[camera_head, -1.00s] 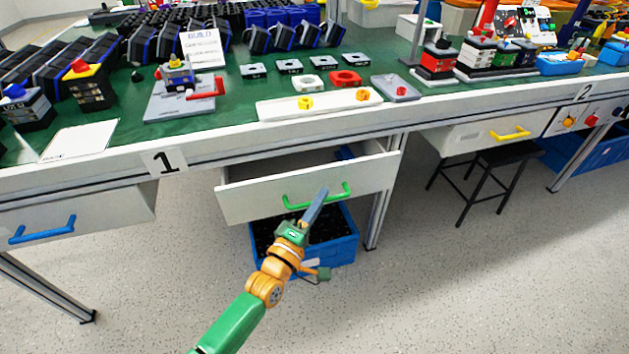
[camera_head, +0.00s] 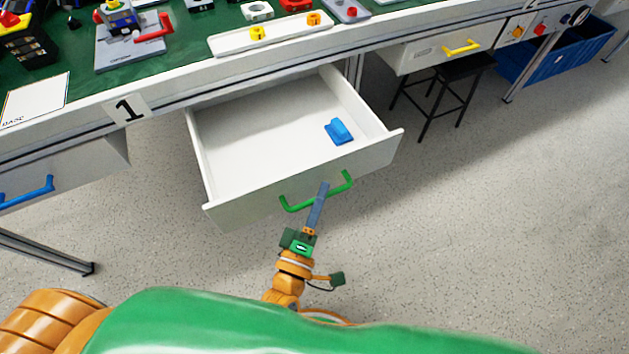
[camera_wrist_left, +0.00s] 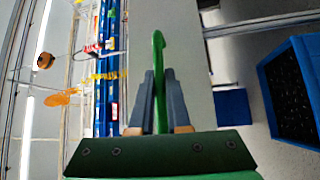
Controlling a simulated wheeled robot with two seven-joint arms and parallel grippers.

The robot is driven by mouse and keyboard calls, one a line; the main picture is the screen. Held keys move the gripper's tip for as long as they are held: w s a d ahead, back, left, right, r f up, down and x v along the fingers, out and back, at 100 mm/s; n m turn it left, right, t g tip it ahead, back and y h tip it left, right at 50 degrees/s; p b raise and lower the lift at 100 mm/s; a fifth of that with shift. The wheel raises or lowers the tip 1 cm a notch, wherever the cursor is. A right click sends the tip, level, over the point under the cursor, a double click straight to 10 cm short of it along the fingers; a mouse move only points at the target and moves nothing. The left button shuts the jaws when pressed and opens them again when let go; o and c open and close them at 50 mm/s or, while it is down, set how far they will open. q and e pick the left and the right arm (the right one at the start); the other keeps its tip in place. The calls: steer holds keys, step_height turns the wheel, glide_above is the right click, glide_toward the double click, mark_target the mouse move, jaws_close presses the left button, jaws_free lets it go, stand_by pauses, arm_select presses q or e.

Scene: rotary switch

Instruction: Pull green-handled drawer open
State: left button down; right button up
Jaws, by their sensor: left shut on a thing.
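The white drawer (camera_head: 268,206) with the green handle (camera_head: 297,206) is pulled well out from under the workbench in the head view. Its inside is in sight and holds one blue object (camera_head: 338,131). My left gripper (camera_head: 321,192) is shut on the middle of the green handle, in front of the drawer. In the left wrist view the green handle (camera_wrist_left: 158,60) stands between the two grey fingers (camera_wrist_left: 159,95). My right gripper is not in view.
A drawer with a blue handle (camera_head: 27,190) is at the left, and one with a yellow handle (camera_head: 462,48) at the right. A black stool (camera_head: 447,85) stands under the bench. The floor right of the drawer is clear.

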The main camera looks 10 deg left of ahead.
arm_select(q)
steer(key=shift+s+d, duration=0.15)
steer(key=shift+s, duration=0.05)
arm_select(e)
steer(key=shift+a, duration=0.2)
arm_select(q)
steer(key=c, duration=0.9)
jaws_free()
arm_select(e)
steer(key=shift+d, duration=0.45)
arm_select(q)
steer(key=v, duration=0.7)
steer(key=shift+f, duration=0.1)
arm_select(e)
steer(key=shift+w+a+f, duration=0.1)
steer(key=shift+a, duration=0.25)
